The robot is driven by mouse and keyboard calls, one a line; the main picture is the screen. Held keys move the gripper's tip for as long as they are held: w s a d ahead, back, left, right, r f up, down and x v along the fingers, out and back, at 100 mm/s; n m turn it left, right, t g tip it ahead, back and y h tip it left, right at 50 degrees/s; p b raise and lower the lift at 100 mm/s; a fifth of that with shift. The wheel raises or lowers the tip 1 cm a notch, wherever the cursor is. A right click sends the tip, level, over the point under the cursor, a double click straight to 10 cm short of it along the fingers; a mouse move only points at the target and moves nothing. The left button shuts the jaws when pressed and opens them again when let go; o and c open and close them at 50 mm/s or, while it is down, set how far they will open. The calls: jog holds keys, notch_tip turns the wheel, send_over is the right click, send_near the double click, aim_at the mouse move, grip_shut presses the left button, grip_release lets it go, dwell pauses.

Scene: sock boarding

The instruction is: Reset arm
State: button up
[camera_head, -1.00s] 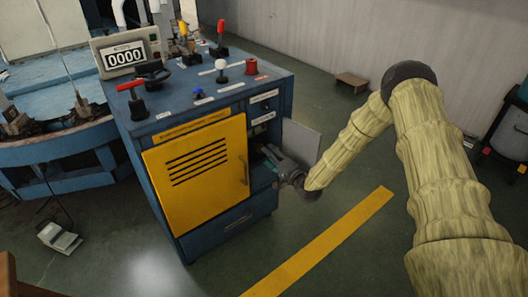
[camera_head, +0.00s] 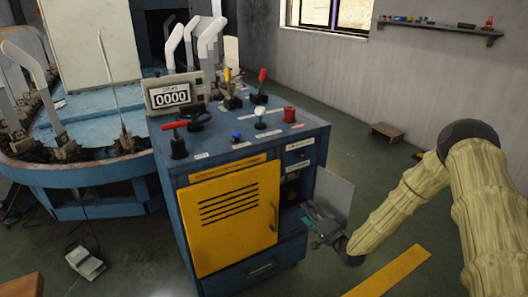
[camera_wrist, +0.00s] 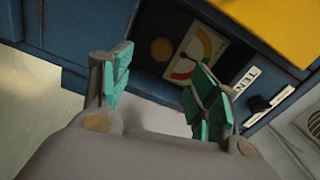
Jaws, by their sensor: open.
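My gripper (camera_head: 322,226) is at the right side of the blue control cabinet (camera_head: 240,277), in front of an opening beside an open grey door (camera_head: 333,190). In the wrist view its two green-padded fingers (camera_wrist: 162,95) are spread apart with nothing between them. Beyond the fingers the opening holds a dial gauge (camera_wrist: 197,52) and a round brass-coloured knob (camera_wrist: 162,49). A label and a black switch (camera_wrist: 259,103) sit on the cabinet face to the right. My arm, in a pale ribbed sleeve, reaches in from the right in the head view.
The cabinet top carries a red-handled lever (camera_head: 177,138), a red button (camera_head: 289,114), other levers and a display (camera_head: 171,96) reading 0000. A blue round machine (camera_head: 90,170) stands at the left. Floor with a yellow stripe (camera_head: 390,273) is open at the right.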

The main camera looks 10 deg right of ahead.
jog(key=s+a+f+n+g+h, duration=0.1)
jog(key=s+a+f+n+g, duration=0.25)
jog(key=s+a+f, duration=0.5)
jog(key=s+a+f+n+g+h, duration=0.1)
jog(key=s+f+n+g, duration=0.2)
jog(key=s, duration=0.6)
jog(key=s+a+f+g+h, duration=0.1)
jog(key=s+f+g, duration=0.3)
jog(key=s, duration=0.5)
jog(key=s+a+f+n+g+h, duration=0.1)
jog(key=s+f+n+g, duration=0.1)
jog(key=s+f, duration=0.5)
jog(key=s+d+r+n+g+h, duration=0.1)
jog(key=s+d+r+n+g, duration=0.1)
jog(key=s, duration=0.8)
jog(key=s+d+r+n+g+h, duration=0.1)
jog(key=s+r+g, duration=0.15)
jog(key=s, duration=0.65)
notch_tip(320, 180, up, 25)
jog(key=p, duration=2.5)
jog(key=shift+w+p, duration=0.15)
jog(key=shift+p, duration=0.25)
jog(key=shift+d, duration=0.1)
jog(key=shift+c, duration=0.3)
